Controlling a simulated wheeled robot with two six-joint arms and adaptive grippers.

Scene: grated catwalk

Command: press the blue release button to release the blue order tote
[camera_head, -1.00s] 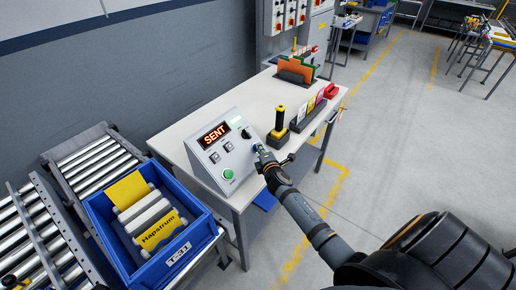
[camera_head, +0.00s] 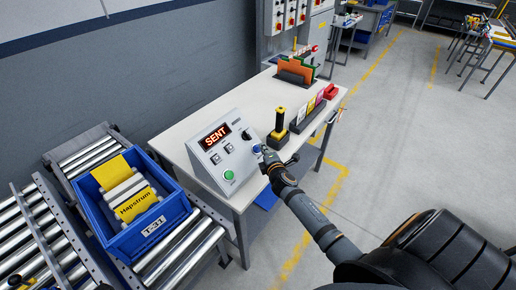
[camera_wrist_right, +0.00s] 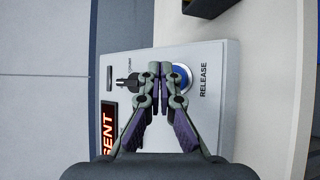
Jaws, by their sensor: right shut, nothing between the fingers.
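The blue release button (camera_head: 257,148) is on the sloped face of the grey control box (camera_head: 221,171), whose display reads SENT. In the right wrist view the button (camera_wrist_right: 183,74) sits beside the word RELEASE, partly hidden by a finger. My right gripper (camera_head: 264,156) is shut and empty just in front of the button, seemingly a little apart from it. Its fingertips (camera_wrist_right: 160,69) are together in the wrist view. The blue order tote (camera_head: 153,230), marked T-31, stands on the roller conveyor left of the desk, holding yellow and white packages. My left gripper is not in view.
A green button (camera_head: 229,175) and a dark knob (camera_head: 246,134) share the panel. A yellow-and-black handled item (camera_head: 279,124) and a card rack (camera_head: 308,116) stand on the desk behind. Bare conveyor rollers (camera_head: 184,255) lie on the near side of the tote.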

